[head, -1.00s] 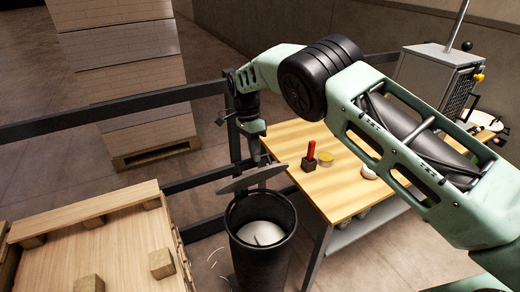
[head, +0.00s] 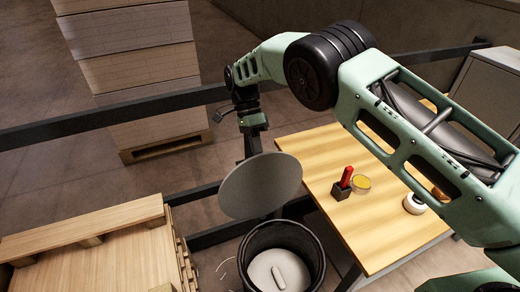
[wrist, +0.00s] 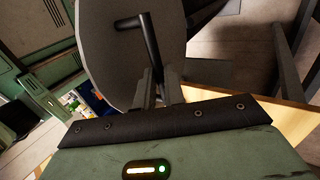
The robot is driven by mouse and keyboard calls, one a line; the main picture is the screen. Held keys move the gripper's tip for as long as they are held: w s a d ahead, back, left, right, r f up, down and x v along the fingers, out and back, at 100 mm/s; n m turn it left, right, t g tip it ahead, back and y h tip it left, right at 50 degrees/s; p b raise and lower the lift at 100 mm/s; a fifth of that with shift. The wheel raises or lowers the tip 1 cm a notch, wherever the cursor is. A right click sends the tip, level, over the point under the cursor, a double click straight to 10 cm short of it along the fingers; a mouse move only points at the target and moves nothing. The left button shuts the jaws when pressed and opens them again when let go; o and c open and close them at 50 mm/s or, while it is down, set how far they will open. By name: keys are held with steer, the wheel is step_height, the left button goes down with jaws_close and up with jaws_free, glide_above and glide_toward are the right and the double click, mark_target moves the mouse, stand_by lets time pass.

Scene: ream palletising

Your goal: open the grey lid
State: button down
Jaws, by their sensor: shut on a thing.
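The grey lid (head: 260,187) is a round disc, raised off the black bin (head: 247,262) and tilted steeply, its flat underside towards the head camera. The bin's mouth is open, and a pale round surface with a light elongated piece on it shows inside. My gripper (wrist: 160,88) is shut on the lid's dark bar handle (wrist: 150,45), seen in the wrist view against the lid's grey face (wrist: 108,62). In the head view the fingertips are hidden behind the lid's upper edge.
A wooden table (head: 395,235) right of the bin holds a dark block with a red-handled tool (head: 344,184), a yellow-topped dish (head: 361,184) and a white round item (head: 414,203). A wooden pallet (head: 100,265) stands left. A dark rail (head: 100,125) runs behind.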

steer(key=shift+w+f, duration=0.4)
steer(key=shift+f, duration=0.2)
steer(key=c, duration=1.5)
jaws_free()
steer(key=shift+w+a, duration=0.1)
steer(key=shift+w, duration=0.1)
steer(key=shift+r+b, duration=1.6)
steer(key=shift+r, duration=3.55)
